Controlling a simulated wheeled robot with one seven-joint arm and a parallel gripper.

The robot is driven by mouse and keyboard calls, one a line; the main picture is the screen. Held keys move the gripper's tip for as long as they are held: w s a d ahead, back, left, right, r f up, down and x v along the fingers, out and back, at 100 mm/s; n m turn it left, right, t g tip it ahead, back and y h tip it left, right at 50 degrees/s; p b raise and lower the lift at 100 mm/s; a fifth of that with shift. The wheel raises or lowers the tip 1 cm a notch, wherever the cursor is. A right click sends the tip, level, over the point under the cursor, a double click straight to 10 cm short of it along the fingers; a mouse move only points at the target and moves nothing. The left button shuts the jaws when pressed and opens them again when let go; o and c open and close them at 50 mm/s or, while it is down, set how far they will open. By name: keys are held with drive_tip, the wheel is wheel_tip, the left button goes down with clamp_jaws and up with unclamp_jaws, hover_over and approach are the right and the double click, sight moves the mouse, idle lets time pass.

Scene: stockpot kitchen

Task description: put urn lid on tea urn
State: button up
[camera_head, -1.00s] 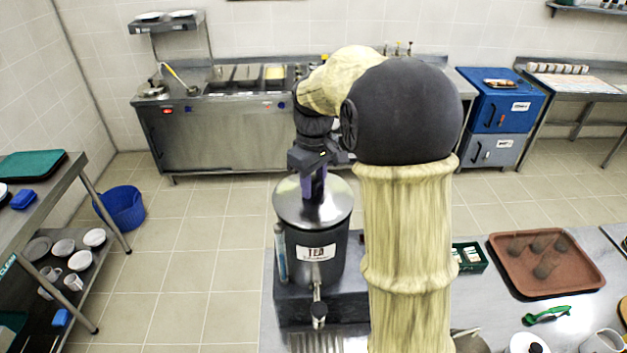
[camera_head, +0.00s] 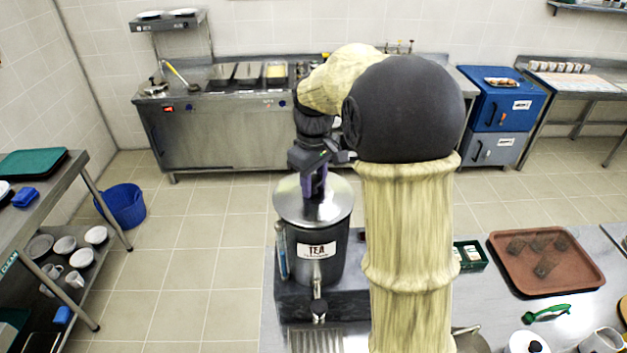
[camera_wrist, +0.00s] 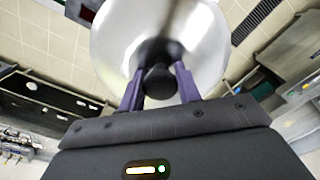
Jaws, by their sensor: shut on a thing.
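The tea urn (camera_head: 313,257) is a dark cylinder with a "TEA" label and a front tap, standing on a dark base on the counter. The shiny steel urn lid (camera_head: 290,205) is at the urn's top and looks level. From this view I cannot tell whether it rests fully on the rim. My gripper (camera_head: 314,192) is above the lid, pointing down. In the wrist view the purple fingers of my gripper (camera_wrist: 160,85) are shut on the lid's black knob (camera_wrist: 159,82), with the round steel lid (camera_wrist: 205,45) beyond. The urn is hidden behind the lid there.
A brown tray (camera_head: 545,262) with several dark pieces, a green scoop (camera_head: 547,313) and a small green box (camera_head: 470,254) lie on the counter to the right. A drip grate (camera_head: 316,341) is in front of the urn. A blue bucket (camera_head: 122,207) stands on the floor at left.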

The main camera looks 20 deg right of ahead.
drive_tip(key=shift+w+d+f, duration=0.15)
drive_tip(key=shift+w+d, duration=0.05)
drive_tip(key=shift+d, duration=0.05)
drive_tip(key=shift+s+f, duration=0.1)
drive_tip(key=shift+f, duration=0.3)
idle(0.6)
drive_tip(key=o, duration=1.2)
drive_tip(key=shift+a, duration=0.1)
wheel_tip(320, 180, up, 18)
drive_tip(key=shift+f+b, duration=0.25)
drive_tip(key=shift+b, duration=1)
drive_tip(key=shift+f, duration=0.1)
